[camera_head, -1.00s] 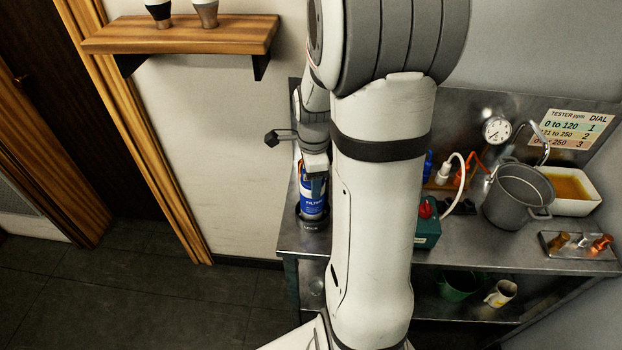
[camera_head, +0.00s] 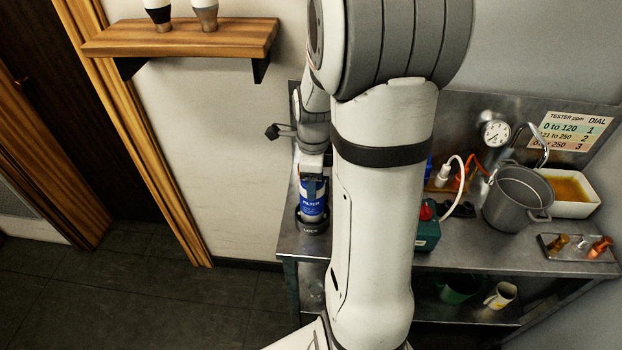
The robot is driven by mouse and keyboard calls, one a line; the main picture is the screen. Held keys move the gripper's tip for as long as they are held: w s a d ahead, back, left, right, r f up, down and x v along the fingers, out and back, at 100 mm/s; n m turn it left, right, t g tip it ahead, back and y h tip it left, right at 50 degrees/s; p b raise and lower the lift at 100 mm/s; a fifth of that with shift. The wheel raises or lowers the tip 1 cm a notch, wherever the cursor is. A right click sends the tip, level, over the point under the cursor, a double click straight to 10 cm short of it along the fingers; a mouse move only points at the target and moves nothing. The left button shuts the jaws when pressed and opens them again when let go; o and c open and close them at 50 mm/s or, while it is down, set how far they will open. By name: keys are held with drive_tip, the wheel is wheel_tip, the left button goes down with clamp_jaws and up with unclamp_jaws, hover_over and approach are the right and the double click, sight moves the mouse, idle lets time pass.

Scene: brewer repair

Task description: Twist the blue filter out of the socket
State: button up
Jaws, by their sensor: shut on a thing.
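The blue filter (camera_head: 312,205), a blue and white cylinder with a "FILTER" label, stands upright at the left end of the steel counter. Its lower end sits in the dark round socket (camera_head: 311,228), which has lettering on its front. My gripper (camera_head: 313,186) points down from above and is shut on the upper part of the filter. My arm covers the view just right of the filter, and the filter's top is hidden by the gripper.
A green box with a red knob (camera_head: 427,226) stands right of my arm. A grey pot (camera_head: 518,193), a white basin (camera_head: 575,190) and a small tray of fittings (camera_head: 578,247) are farther right. A wooden shelf (camera_head: 180,36) hangs at upper left.

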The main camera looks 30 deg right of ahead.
drive_tip(key=shift+r+p, duration=2.7)
drive_tip(key=shift+r, duration=1.25)
